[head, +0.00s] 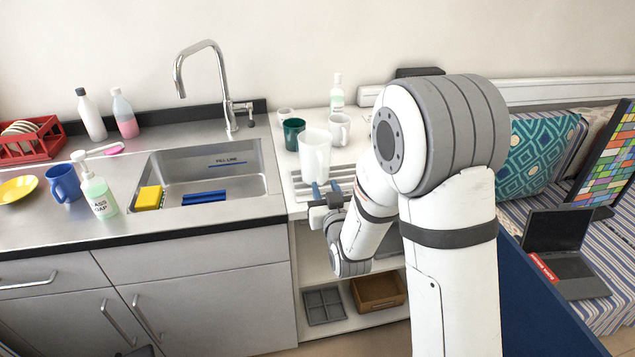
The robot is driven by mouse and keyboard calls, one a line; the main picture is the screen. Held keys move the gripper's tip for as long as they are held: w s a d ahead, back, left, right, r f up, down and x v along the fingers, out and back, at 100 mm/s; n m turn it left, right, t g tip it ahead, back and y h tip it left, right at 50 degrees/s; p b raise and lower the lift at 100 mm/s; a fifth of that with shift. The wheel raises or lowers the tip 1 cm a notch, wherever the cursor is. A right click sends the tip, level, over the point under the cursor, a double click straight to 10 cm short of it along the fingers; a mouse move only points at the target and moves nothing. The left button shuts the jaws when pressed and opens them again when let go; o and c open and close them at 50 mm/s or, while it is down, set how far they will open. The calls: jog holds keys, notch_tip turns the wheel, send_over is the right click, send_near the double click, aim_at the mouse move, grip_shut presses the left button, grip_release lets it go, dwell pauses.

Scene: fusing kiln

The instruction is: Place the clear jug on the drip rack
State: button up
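The clear jug (314,152), tall and whitish translucent, is upright at the back edge of the drip rack or just above it; I cannot tell whether its base touches. The drip rack (301,190) is a pale slatted rack on the white counter right of the sink, partly hidden by the jug and my gripper. The jug's handle cannot be made out.
A dark green cup (293,134), a white mug (340,129), a small white cup (285,114) and a bottle (337,93) stand close behind the jug. The sink (226,170) with a tall faucet (222,85) lies left. Cushions and a laptop are right.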

jog(key=b+v, duration=0.3)
jog(key=v, duration=0.3)
jog(key=s+d+f+m+g+h, duration=0.2)
jog(key=s+d+g+h, duration=0.3)
jog(key=d+g, duration=0.4)
jog(key=s+d+r+g, duration=0.1)
jog(key=s+d+g, duration=0.2)
jog(key=s, duration=0.5)
jog(key=s+d+r+m+g, duration=0.1)
jog(key=s+d+g, duration=0.2)
jog(key=s, duration=0.6)
jog(key=shift+s+d, duration=0.3)
jog(key=shift+d, duration=0.1)
